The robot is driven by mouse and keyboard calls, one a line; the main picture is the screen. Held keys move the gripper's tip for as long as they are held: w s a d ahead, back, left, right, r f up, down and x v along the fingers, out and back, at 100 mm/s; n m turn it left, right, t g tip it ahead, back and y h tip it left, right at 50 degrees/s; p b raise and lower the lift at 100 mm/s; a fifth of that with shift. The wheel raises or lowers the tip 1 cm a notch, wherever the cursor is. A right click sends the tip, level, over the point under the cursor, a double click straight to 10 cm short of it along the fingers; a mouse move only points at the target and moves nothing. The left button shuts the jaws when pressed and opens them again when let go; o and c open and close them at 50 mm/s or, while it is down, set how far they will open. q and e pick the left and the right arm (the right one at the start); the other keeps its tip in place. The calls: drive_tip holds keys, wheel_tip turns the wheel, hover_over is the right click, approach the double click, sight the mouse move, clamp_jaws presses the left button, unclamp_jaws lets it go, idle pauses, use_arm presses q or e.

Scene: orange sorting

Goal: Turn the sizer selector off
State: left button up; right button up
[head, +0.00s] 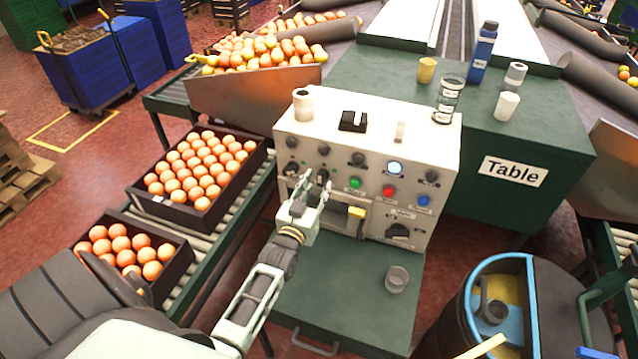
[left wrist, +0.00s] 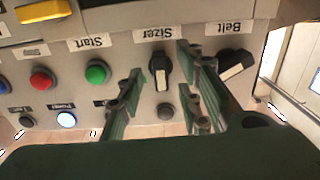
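The control panel (head: 372,185) is a pale box with labelled knobs and buttons. In the left wrist view the sizer selector (left wrist: 160,72) is a black knob with a white pointer, beside its "Sizer" label. Its pointer stands nearly upright in that view. My left gripper (head: 313,186) is in front of the panel's left part. In the left wrist view its open fingers (left wrist: 160,92) stand on either side of the sizer selector; I cannot tell whether they touch it. In the head view the gripper partly covers this area. My right gripper is not in view.
The belt selector (left wrist: 234,70) is close beside one finger, its pointer slanted. The green start button (left wrist: 97,71) and red button (left wrist: 41,79) are on the other side. A metal cup (head: 397,279) stands on the green shelf below. Crates of oranges (head: 170,215) are at left.

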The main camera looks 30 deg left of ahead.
use_arm(q)
drive_tip(key=v, duration=1)
